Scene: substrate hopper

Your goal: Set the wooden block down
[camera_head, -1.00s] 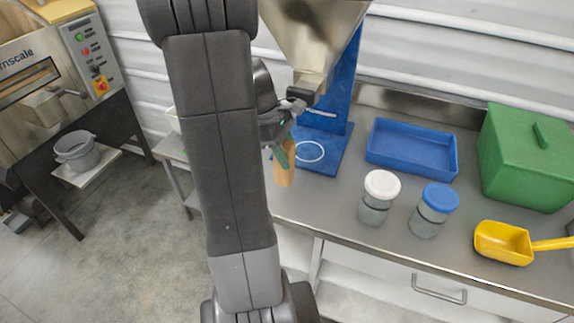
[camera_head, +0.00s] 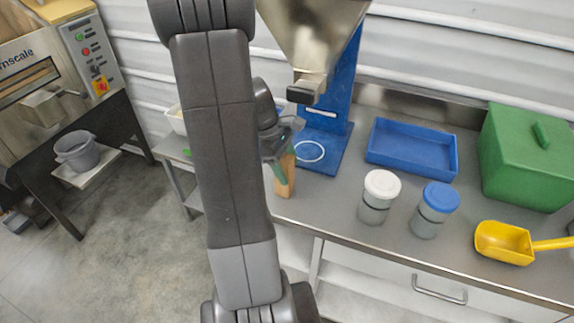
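The wooden block (camera_head: 285,178) is a small upright tan block at the left end of the steel bench, just left of the blue stand's base. My gripper (camera_head: 281,163) is above it with its greenish fingers at the block's upper part. The fingers look closed around the block, though my arm hides part of the gripper. The block's lower end appears at the bench top; I cannot tell for certain whether it touches.
The metal hopper (camera_head: 311,45) hangs on the blue stand (camera_head: 339,115) close to my gripper. A blue tray (camera_head: 412,165), a white-lidded jar (camera_head: 378,200), a blue-lidded jar (camera_head: 433,212), a green box (camera_head: 525,160) and a yellow scoop (camera_head: 503,243) stand rightward. Bare bench lies before the stand.

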